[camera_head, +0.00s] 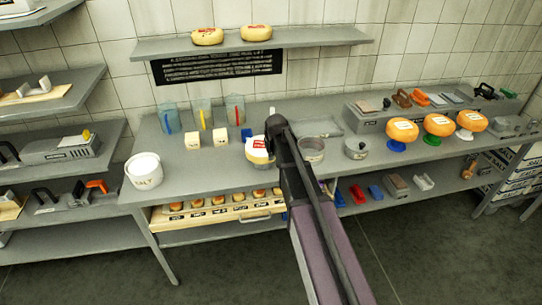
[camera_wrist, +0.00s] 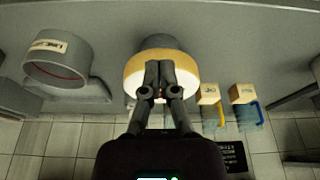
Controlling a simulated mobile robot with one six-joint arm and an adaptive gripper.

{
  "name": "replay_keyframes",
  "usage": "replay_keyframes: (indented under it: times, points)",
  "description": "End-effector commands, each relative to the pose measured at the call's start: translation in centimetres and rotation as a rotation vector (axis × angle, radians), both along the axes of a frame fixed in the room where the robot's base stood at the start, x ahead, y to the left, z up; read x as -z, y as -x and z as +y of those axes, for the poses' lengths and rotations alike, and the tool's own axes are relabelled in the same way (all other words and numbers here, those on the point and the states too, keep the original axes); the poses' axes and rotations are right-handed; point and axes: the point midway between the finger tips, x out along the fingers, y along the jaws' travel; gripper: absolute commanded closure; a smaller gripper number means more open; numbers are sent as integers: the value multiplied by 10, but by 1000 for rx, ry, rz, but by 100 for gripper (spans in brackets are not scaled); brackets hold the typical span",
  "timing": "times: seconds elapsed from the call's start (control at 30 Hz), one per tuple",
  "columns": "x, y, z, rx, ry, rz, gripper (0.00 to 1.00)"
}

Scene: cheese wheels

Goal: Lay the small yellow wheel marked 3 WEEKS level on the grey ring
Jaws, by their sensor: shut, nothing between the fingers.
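A yellow wheel with a pale face and a red mark (camera_head: 259,143) is on the bench just left of my arm's end; I cannot read its marking. In the wrist view the wheel (camera_wrist: 133,70) appears on a grey round base (camera_wrist: 176,41), which may be the grey ring; whether it lies level is unclear. My gripper (camera_wrist: 159,66) is shut and empty, its fingertips in front of the wheel, hiding part of its face. I cannot tell whether they touch it. In the head view my arm hides the fingers.
A grey round open-topped container (camera_head: 312,149) stands right of my arm; the wrist view shows it at left (camera_wrist: 58,60). A white pot (camera_head: 144,170), pale blocks (camera_head: 220,137) and jugs (camera_head: 203,112) stand at left. Orange wheels (camera_head: 438,125) stand at right.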

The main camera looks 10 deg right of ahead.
Motion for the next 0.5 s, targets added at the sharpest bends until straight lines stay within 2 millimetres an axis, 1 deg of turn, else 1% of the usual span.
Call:
replay_keyframes:
  times: [0.03,0.2,0.5]
  points:
    - [-8,2,0,0,0,0,100]
    - [-16,4,0,0,0,0,100]
    - [-19,6,-1,0,0,0,100]
